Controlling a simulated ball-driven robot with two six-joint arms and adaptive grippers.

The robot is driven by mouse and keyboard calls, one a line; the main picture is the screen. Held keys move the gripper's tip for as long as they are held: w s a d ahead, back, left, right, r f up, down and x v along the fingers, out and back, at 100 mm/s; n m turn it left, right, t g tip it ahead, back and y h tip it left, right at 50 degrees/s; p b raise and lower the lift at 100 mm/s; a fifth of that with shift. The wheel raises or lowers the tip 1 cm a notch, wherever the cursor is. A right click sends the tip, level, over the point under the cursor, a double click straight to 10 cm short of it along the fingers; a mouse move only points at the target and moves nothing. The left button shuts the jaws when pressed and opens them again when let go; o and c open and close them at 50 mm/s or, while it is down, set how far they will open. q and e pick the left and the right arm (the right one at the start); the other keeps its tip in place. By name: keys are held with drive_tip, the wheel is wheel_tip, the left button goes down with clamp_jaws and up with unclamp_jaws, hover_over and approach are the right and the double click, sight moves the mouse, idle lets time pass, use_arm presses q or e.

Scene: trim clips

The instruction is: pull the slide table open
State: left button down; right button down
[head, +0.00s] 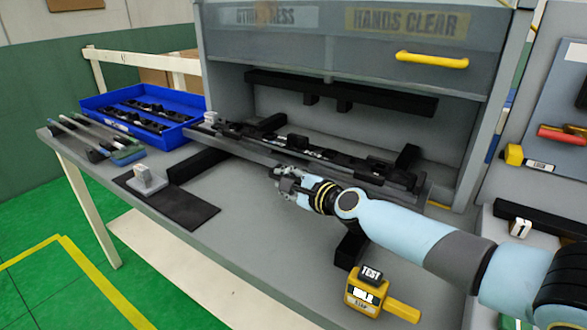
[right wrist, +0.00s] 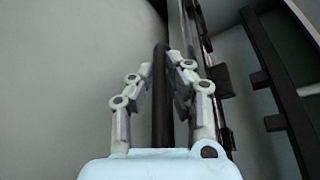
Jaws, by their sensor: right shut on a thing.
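The slide table (head: 236,147) is a long grey tray with black fixtures and a trim part on it, lying across the press opening above the bench. My right gripper (head: 279,173) is at the middle of its front edge. In the right wrist view the fingers (right wrist: 159,63) stand on both sides of a dark bar (right wrist: 160,105) and are shut on it. It runs along the slide table's front; in the head view my gripper hides most of it. My left gripper is not in view.
A grey press housing with a yellow handle (head: 432,60) stands behind. On the bench (head: 240,215) are a blue bin (head: 115,96) of clips, several rods, a black mat (head: 190,209) with a grey block, and a yellow test device (head: 365,292). The bench front is mostly clear.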

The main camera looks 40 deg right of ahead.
drive_tip(key=shift+s+a, duration=0.1)
drive_tip(key=shift+a, duration=0.1)
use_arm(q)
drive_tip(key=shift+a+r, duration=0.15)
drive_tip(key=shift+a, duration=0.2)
use_arm(e)
drive_tip(key=shift+f, duration=0.1)
drive_tip(key=c, duration=1.3)
unclamp_jaws()
drive_tip(key=shift+c, duration=0.2)
drive_tip(key=shift+a, duration=0.1)
